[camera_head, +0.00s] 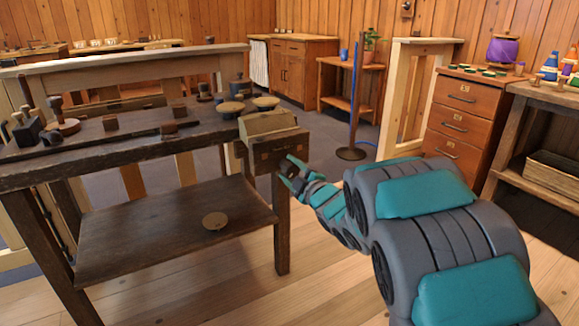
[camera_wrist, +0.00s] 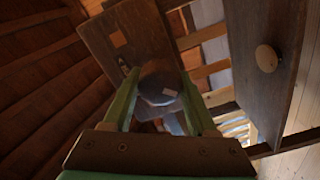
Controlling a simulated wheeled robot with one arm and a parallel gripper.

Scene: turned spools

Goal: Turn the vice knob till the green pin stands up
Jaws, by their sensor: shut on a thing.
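The vice (camera_head: 272,153) is a wooden block with a pale top at the right end of the dark workbench (camera_head: 190,143). My gripper (camera_head: 291,170) is at its front face, low on the right. In the wrist view my gripper's two green fingers (camera_wrist: 160,101) lie on either side of the dark round vice knob (camera_wrist: 158,84), shut on it. A pale patch shows on the knob's end. The vice's brown face (camera_wrist: 122,40) stands behind the knob, with a small orange square and a dark mark on it. I cannot make out the green pin in either view.
The bench top holds several small wooden blocks, spools and stamps. A round wooden disc (camera_head: 215,221) lies on the bench's lower shelf (camera_head: 165,235). A blue post (camera_head: 355,90) on a round base and a drawer chest (camera_head: 470,112) stand behind. Floor is open right of the bench.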

